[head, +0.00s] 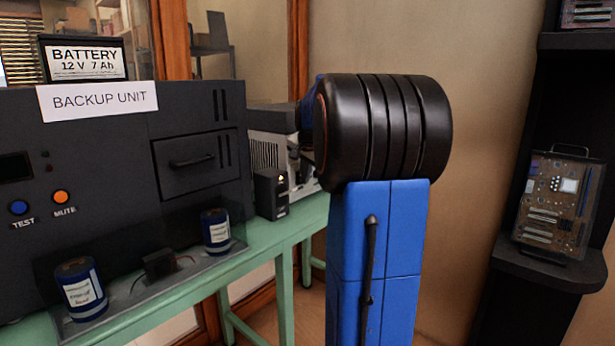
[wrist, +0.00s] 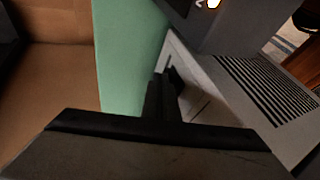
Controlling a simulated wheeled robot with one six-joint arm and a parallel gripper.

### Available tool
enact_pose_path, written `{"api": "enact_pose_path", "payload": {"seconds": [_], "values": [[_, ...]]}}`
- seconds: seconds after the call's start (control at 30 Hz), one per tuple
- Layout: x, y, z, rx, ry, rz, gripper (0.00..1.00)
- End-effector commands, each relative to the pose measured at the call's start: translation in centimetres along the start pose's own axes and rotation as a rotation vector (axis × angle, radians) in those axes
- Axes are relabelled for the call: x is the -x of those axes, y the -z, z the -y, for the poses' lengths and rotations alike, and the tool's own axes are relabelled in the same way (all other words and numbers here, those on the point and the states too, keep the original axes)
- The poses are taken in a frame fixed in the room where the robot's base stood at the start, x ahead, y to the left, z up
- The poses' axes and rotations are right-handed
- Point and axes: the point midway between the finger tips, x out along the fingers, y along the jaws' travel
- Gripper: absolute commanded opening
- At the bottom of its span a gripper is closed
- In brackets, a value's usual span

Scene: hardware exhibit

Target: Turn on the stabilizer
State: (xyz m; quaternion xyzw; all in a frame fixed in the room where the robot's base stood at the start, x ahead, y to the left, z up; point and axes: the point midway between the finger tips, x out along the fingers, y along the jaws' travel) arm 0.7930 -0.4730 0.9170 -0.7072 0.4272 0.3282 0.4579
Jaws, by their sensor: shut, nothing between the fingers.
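A small dark box (head: 271,194) stands on the green table beside a grey vented machine; it may be the stabilizer, but I see no readable label. A small pale mark shows on its front. In the wrist view a dark grey casing (wrist: 235,25) with a small glowing light is at the top, probably the same box. My gripper (wrist: 166,78) is shut and empty, its fingers pointing up the picture over the border between the green tabletop and the grey machine. I cannot tell whether it touches anything. In the head view my arm hides the gripper.
The green table (head: 286,222) carries the large black backup unit (head: 100,150), with a battery (head: 84,60) on top. The grey vented machine (head: 268,152) stands behind the small box and fills the right of the wrist view (wrist: 265,95). A dark shelf (head: 545,268) stands at right.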

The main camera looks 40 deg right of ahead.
Motion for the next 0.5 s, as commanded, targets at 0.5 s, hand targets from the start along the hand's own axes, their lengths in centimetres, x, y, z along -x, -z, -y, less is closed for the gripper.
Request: {"api": "enact_pose_path", "payload": {"seconds": [0.5], "values": [[-0.55,-0.17,0.24,0.0,0.0,0.0,0.0]]}}
